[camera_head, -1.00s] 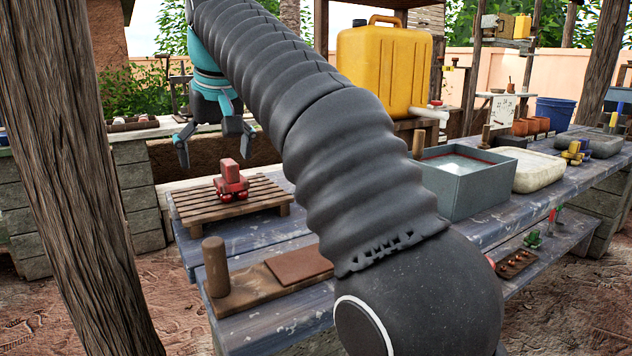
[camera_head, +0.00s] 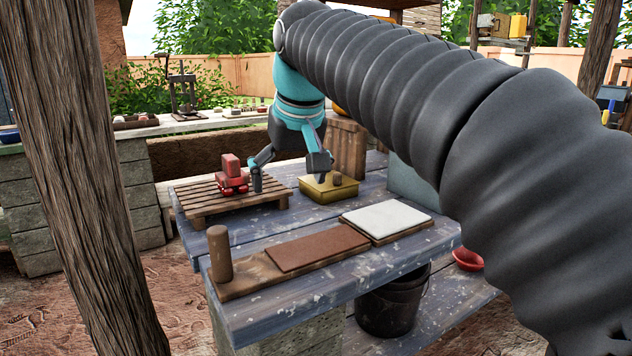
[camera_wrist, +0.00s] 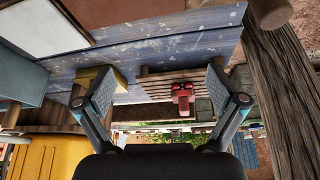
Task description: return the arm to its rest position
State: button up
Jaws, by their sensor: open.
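My gripper (camera_head: 289,177) is open and empty, pointing down between the slatted wooden pallet and the yellow tray in the head view. The wrist view shows its two fingers (camera_wrist: 153,98) spread wide with nothing between them. My dark ribbed arm stretches from the upper middle to the lower right of the head view, hiding the right part of the bench. A red toy-like block figure (camera_head: 231,174) stands on the pallet (camera_head: 215,203), just left of the gripper and clear of the fingers as far as I can tell. It also shows in the wrist view (camera_wrist: 182,97).
A yellow tray (camera_head: 325,193) with small lumps sits right of the gripper. A brown slab (camera_head: 318,247) and a white slab (camera_head: 386,219) lie nearer. A wooden post (camera_head: 75,180) stands at the left. A black bucket (camera_head: 390,305) is under the bench. A yellow jerrycan (camera_wrist: 45,158) shows in the wrist view.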

jog(key=s+d+f+m+h, duration=0.1)
jog(key=s+d+f+m, duration=0.1)
jog(key=s+d+f, duration=0.8)
jog(key=s+d+f+m+t, duration=0.1)
jog(key=s+d+f+m, duration=0.1)
jog(key=s+d+f, duration=0.7)
notch_tip(320, 180, down, 5)
jog(key=shift+s+d+f+h, duration=0.1)
jog(key=shift+s+d+h, duration=0.3)
jog(key=shift+s, duration=0.1)
